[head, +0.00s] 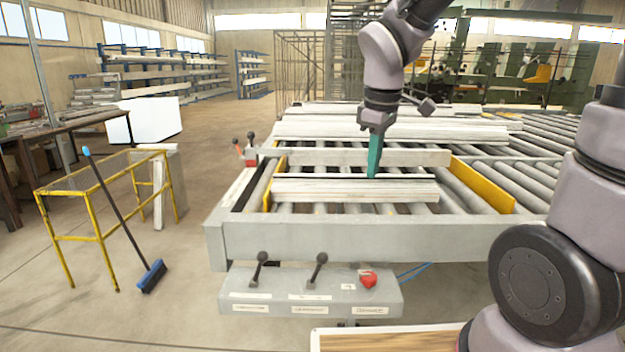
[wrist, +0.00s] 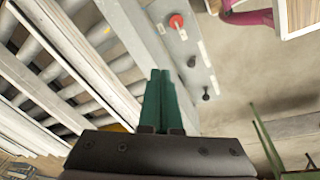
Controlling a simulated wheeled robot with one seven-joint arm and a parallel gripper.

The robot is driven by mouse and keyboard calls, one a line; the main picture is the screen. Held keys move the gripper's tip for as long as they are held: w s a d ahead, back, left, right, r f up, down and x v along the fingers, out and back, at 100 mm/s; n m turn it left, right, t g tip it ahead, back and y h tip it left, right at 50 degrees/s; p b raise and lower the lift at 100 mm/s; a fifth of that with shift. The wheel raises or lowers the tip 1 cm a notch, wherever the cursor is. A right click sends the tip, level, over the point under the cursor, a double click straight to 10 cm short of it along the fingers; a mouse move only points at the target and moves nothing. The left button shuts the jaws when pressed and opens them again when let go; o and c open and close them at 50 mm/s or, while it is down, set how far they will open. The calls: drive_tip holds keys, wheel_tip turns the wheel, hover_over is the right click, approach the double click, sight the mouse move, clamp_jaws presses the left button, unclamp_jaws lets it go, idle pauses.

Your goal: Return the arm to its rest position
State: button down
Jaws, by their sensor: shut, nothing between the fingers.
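My gripper (head: 373,172) points straight down over the roller bench, its green fingers together and empty. In the head view its tips are beside the white profiles (head: 350,190) lying across the rollers; I cannot tell whether they touch. In the wrist view the shut green fingers (wrist: 163,85) show in front of the bench's grey front rail (wrist: 135,35).
The bench's control box (head: 300,290) has two black levers and a red button (head: 367,279). Yellow guides (head: 482,186) flank the profiles. More profiles (head: 390,131) lie behind. A yellow-framed table (head: 66,188) and a blue broom (head: 152,276) stand left on open floor.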

drive_tip(key=s+d+r+m+t+y, duration=0.2)
drive_tip(key=s+d+r+m+t, duration=0.2)
drive_tip(key=s+d+r+m, duration=0.3)
drive_tip(key=d+r+m, duration=0.4)
drive_tip(key=d+m, duration=0.1)
drive_tip(key=m, duration=0.3)
drive_tip(key=shift+s+r+t, duration=0.15)
drive_tip(key=shift+r+t, duration=0.2)
drive_tip(key=shift+t, duration=0.05)
